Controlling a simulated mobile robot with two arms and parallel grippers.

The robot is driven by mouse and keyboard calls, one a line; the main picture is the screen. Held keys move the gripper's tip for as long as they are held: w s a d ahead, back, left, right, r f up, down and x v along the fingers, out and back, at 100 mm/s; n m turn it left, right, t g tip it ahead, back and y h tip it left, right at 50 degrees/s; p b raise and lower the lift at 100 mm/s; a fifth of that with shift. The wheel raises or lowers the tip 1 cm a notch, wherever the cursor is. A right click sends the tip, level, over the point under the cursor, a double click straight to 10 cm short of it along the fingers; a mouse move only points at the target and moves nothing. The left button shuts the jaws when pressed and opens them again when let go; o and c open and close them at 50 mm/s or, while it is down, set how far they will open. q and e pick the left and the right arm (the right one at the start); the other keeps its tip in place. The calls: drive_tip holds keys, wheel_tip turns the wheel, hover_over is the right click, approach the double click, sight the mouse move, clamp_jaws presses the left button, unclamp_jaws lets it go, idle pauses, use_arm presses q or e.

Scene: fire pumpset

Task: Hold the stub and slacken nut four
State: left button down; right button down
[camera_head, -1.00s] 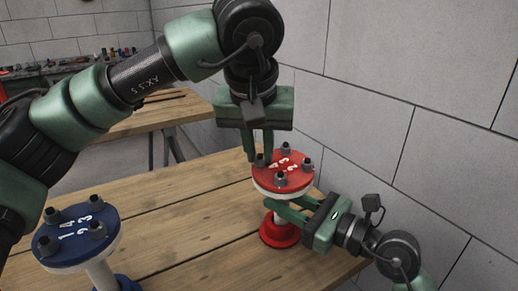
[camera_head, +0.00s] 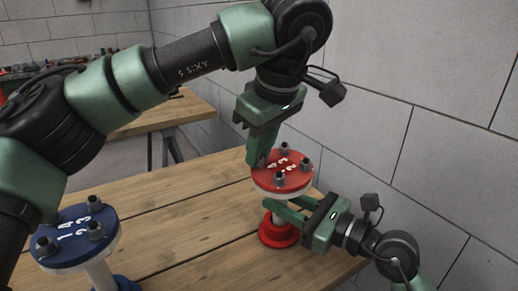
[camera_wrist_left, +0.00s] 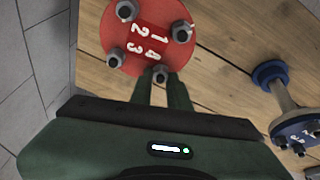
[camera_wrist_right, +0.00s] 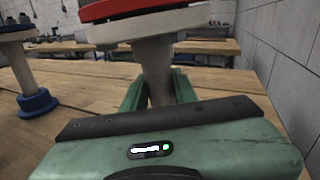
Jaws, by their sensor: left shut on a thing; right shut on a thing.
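The red flange (camera_head: 296,181) carries several nuts and white numbers, and tops a pale upright stub (camera_wrist_right: 156,70). Nut four (camera_wrist_left: 160,74) sits beside the white 4 in the left wrist view; in the head view the fingers mostly cover it. My left gripper (camera_head: 257,162) comes down from above and is shut on nut four at the flange's left edge. My right gripper (camera_head: 270,208) reaches in from the right below the flange and is shut around the stub. The stub's far side is hidden.
A blue flange (camera_head: 76,236) on a similar stub stands at the front left of the wooden table (camera_head: 180,225). A grey block wall (camera_head: 400,90) runs close along the right. The tabletop between the two stubs is clear.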

use_arm(q)
drive_tip(key=n+g, duration=0.1)
drive_tip(key=n, duration=0.4)
drive_tip(key=shift+w+r+n+y, duration=0.1)
drive_tip(key=shift+n+y, duration=0.2)
drive_tip(key=shift+n+g, duration=0.8)
drive_tip(key=shift+n, duration=1.3)
drive_tip(key=c, duration=1.3)
unclamp_jaws()
drive_tip(key=shift+c, duration=0.2)
drive_tip(key=v, duration=0.7)
drive_tip(key=shift+r, duration=0.25)
